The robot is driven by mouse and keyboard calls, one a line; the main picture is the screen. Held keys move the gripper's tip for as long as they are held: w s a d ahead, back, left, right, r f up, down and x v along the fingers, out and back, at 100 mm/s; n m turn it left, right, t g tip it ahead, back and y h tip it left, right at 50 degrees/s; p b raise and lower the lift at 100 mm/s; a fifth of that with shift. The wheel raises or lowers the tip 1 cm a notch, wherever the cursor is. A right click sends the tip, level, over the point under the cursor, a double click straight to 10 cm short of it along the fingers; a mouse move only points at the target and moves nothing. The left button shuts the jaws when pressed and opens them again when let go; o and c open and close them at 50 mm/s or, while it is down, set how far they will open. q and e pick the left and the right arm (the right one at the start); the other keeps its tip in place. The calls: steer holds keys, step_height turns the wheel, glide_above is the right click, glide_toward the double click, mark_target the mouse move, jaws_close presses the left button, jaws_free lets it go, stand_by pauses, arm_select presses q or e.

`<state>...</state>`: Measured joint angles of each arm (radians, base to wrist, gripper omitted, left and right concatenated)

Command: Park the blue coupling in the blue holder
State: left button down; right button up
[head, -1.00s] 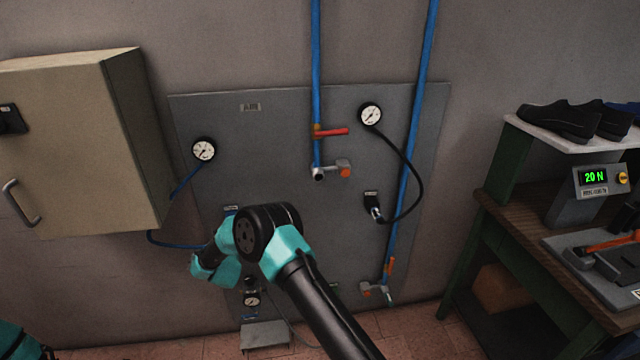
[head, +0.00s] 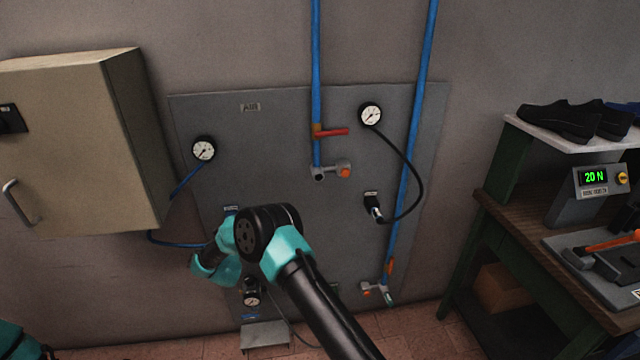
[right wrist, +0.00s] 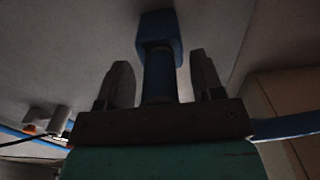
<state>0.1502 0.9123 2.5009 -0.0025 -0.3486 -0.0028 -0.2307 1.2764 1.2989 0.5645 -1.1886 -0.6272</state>
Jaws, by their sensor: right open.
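In the right wrist view, a blue cylindrical piece, which looks like the blue coupling (right wrist: 159,78), stands between the fingers of my right gripper (right wrist: 161,64). The fingers are apart, with a gap on each side of it. Its far end meets a wider blue block, which looks like the blue holder (right wrist: 158,31). Dim light hides how deep it sits. In the head view, my right arm hides the coupling, the holder and my right fingers. A blue hose (head: 178,243) runs from the left gauge (head: 203,149) to behind my wrist. My left gripper is not in view.
The grey panel (head: 290,130) carries blue pipes, a red-handled valve (head: 331,132) and a right gauge (head: 370,115) with a black hose ending at a black holder (head: 372,201). A beige cabinet (head: 75,150) juts out at left. A workbench (head: 520,225) stands at right.

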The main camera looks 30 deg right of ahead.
steer(key=v, duration=1.7)
steer(key=shift+s, duration=0.2)
steer(key=s+d+f+n+g+y, duration=0.2)
steer(key=s+d+f+g+y, duration=0.45)
steer(key=s+d+f, duration=0.35)
steer(key=s+d+f+g+y, duration=0.1)
steer(key=s+g, duration=0.4)
steer(key=s, duration=0.6)
steer(key=s+d+f+g+y, duration=0.2)
steer(key=s+d+g, duration=0.3)
steer(key=s, duration=0.6)
steer(key=shift+s+d+f, duration=0.35)
steer(key=shift+d+f, duration=0.35)
steer(key=shift+d, duration=0.1)
